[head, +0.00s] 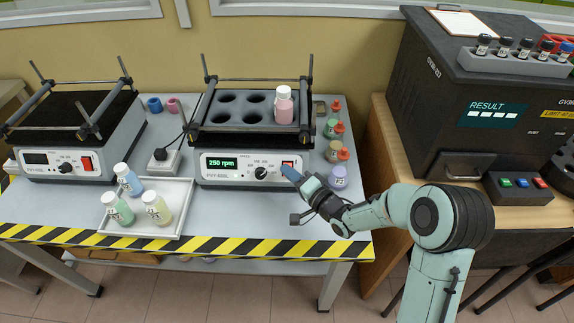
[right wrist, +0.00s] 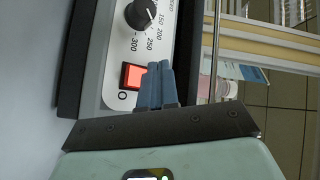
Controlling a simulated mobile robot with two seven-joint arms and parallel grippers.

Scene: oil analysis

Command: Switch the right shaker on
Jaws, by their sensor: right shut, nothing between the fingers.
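The right shaker (head: 210,162) stands on the grey table, with its display (head: 223,163) lit green and reading 250 rpm. Its red rocker switch (head: 288,164) is at the right end of the front panel. In the right wrist view the switch (right wrist: 131,76) glows bright orange-red, near the black speed knob (right wrist: 140,14). My right gripper (head: 288,172) is shut and empty, its blue fingertips right by the switch. In the right wrist view the fingertips (right wrist: 158,68) are beside the switch; I cannot tell whether they touch it. My left gripper is out of view.
The left shaker (head: 62,145) has a dark display. A white tray (head: 170,187) with 3 bottles lies in front between the shakers. A pink bottle (head: 284,106) stands in the right shaker's rack. Small bottles (head: 338,177) stand right of the shaker, close to my gripper.

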